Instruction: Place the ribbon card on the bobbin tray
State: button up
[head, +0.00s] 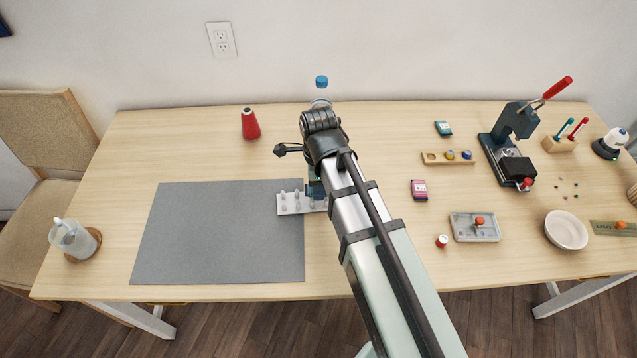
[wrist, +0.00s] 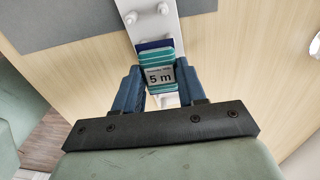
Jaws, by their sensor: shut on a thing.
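The ribbon card (wrist: 158,72), banded in teal and dark blue with a "5 m" label, sits between the two blue fingers of my gripper (wrist: 157,85), which is shut on it. The white bobbin tray (head: 284,211) stands at the right edge of the grey mat, with pale bobbins on it. In the wrist view the tray (wrist: 167,30) runs beyond and beneath the card. In the head view my gripper (head: 316,188) is at the tray's right part, and my arm hides most of the card. I cannot tell whether the card touches the tray.
A grey mat (head: 220,235) lies left of the tray. A red thread cone (head: 250,124) and a blue-capped bottle (head: 321,83) stand behind. To the right are a pink card (head: 419,189), a grey tray (head: 463,236), a white bowl (head: 566,230) and a press (head: 512,140).

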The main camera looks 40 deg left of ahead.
jog(key=shift+f, duration=0.2)
jog(key=o, duration=1)
jog(key=shift+r, duration=0.15)
notch_tip(320, 180, up, 12)
jog(key=shift+r, duration=0.1)
